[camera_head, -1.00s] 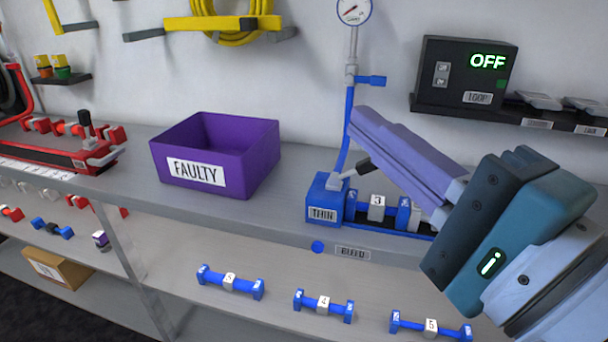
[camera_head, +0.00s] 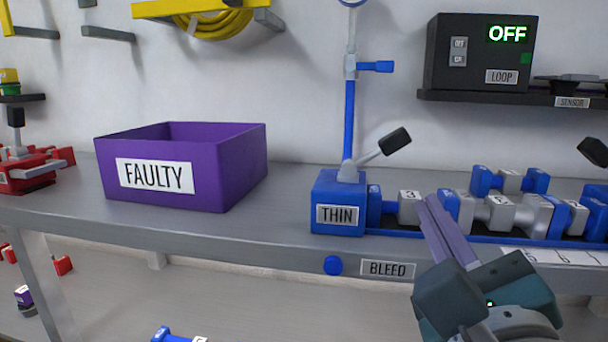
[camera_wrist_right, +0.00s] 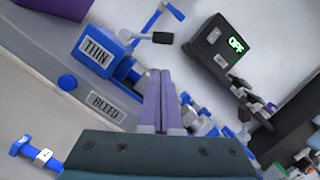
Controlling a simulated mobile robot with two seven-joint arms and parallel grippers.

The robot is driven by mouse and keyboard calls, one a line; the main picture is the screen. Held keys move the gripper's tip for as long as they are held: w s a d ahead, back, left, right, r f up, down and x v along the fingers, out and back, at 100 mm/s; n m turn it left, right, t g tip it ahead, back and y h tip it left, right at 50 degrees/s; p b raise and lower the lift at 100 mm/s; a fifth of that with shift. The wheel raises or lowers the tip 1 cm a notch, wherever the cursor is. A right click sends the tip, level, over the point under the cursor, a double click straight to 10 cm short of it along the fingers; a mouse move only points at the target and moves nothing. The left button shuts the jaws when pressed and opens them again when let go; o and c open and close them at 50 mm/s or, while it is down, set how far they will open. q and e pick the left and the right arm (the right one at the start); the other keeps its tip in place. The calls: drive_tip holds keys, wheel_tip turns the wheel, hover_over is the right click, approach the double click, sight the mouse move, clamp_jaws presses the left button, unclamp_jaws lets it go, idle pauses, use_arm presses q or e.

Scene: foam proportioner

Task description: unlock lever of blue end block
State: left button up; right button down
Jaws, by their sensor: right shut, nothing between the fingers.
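The blue end block (camera_head: 328,187), labelled THIN, stands at the left end of the blue rail on the bench. Its lever has a grey shaft and a black handle (camera_head: 396,141) and slants up to the right. The block (camera_wrist_right: 92,48) and the black handle (camera_wrist_right: 162,37) also show in the wrist view. My right gripper (camera_head: 430,203) is shut and empty. Its purple fingers are in front of the rail, to the right of the block and below the handle, apart from both. They also show in the wrist view (camera_wrist_right: 158,76). My left gripper is out of view.
A purple FAULTY box (camera_head: 228,170) stands left of the block. Blue and grey numbered parts (camera_head: 500,212) crowd the rail to the right. A blue pipe (camera_head: 349,125) rises behind the block. A black LOOP box (camera_head: 466,55) reads OFF. A blue BLEED button (camera_head: 333,265) is below.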

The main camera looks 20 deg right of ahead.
sight(376, 150)
drive_tip(key=x, duration=1)
drive_tip(key=shift+a+r+p, duration=0.1)
drive_tip(key=shift+a+p, duration=0.05)
drive_tip(key=shift+p, duration=0.2)
